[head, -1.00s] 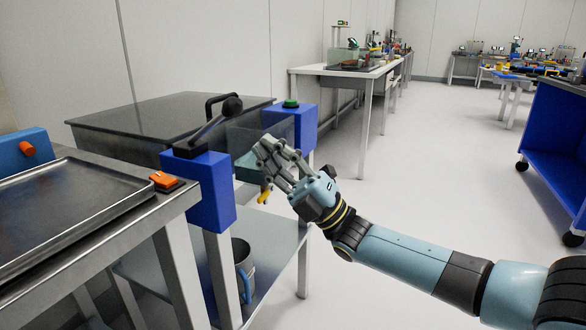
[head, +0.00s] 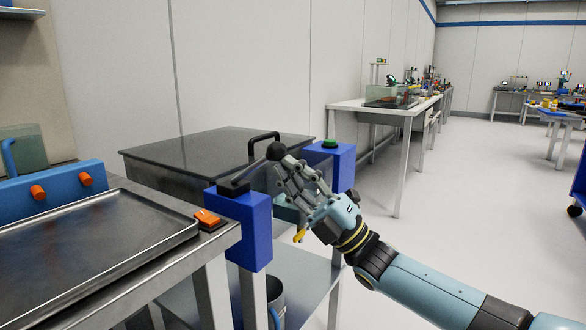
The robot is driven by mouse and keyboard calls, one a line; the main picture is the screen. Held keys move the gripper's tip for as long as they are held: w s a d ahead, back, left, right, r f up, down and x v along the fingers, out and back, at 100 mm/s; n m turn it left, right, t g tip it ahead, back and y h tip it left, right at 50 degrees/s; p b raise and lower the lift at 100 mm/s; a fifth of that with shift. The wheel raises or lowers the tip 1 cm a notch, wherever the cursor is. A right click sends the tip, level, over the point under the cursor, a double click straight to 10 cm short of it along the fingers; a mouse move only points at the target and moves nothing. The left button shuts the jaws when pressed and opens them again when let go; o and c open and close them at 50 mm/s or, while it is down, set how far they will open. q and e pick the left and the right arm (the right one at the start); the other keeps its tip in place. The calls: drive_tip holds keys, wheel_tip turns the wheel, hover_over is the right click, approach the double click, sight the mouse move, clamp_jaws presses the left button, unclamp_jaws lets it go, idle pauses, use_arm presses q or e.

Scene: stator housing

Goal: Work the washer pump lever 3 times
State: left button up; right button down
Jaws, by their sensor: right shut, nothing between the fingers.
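The washer pump lever (head: 257,165) is a dark arm with a round black knob (head: 276,151). It rises at a slant to the right from the top of a blue post box (head: 244,228). My right gripper (head: 285,172) is shut and empty, with its grey fingers right at the knob's lower right side. I cannot tell whether the fingers touch the knob. My left gripper is not in view.
A metal tray (head: 90,268) lies on the bench at left, with an orange switch (head: 207,218) at its corner. A dark-lidded tank (head: 190,150) stands behind the lever. A second blue box (head: 343,165) with a green button (head: 330,144) is to the right.

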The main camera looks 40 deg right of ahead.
drive_tip(key=r+h+p, duration=0.1)
drive_tip(key=p, duration=0.2)
drive_tip(key=w+r+g+h+p, duration=0.1)
drive_tip(key=r+p, duration=0.1)
drive_tip(key=p, duration=0.1)
drive_tip(key=r+m+g+p, duration=0.1)
drive_tip(key=r+p, duration=0.1)
drive_tip(key=p, duration=0.1)
drive_tip(key=shift+w+a+r+h, duration=0.2)
drive_tip(key=shift+w+a+h, duration=0.15)
drive_tip(key=shift+h, duration=0.05)
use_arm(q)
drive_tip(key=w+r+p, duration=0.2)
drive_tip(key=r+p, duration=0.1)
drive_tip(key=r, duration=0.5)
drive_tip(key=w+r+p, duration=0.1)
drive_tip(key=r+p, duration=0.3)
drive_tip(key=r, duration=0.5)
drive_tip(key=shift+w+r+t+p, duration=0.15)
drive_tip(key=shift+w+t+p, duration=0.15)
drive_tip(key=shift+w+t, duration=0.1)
use_arm(e)
drive_tip(key=w+a+r+m+g+h, duration=0.1)
drive_tip(key=w+a+r+g+h, duration=0.1)
drive_tip(key=w, duration=0.4)
drive_tip(key=shift+w+a+r+g, duration=0.25)
drive_tip(key=shift+a+r+g, duration=0.1)
drive_tip(key=shift+r, duration=0.35)
